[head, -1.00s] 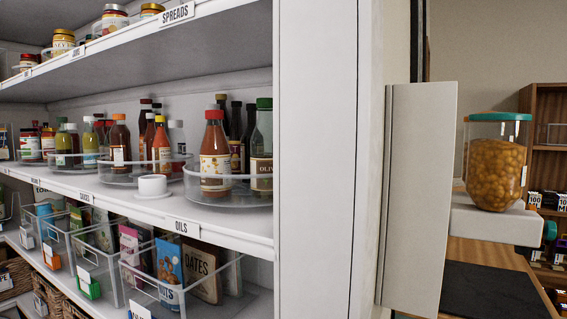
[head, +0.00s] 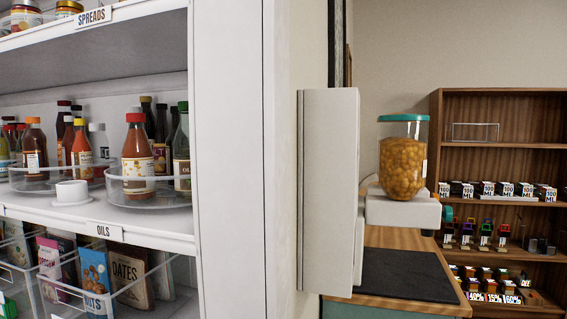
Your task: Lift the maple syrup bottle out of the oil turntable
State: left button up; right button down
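The oil turntable (head: 168,196) is a clear round tray on the white shelf, above the OILS label (head: 104,231). A red-capped bottle with reddish-orange contents (head: 137,165) stands upright at its front. A green-capped bottle with an olive label (head: 182,158) stands at its right, partly cut off by the white side panel. Several dark bottles (head: 161,124) stand behind and are partly hidden. I cannot tell which bottle is the maple syrup. Neither of my grippers is in view.
A second turntable with sauce bottles (head: 81,150) stands to the left, and a white cup (head: 72,191) sits in front. The tall white panel (head: 228,160) bounds the shelf on the right. A jar (head: 403,165) stands on a white ledge beyond it.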

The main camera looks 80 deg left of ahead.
aim_at(137, 158)
jog(key=k, duration=1.25)
jog(key=u, duration=0.25)
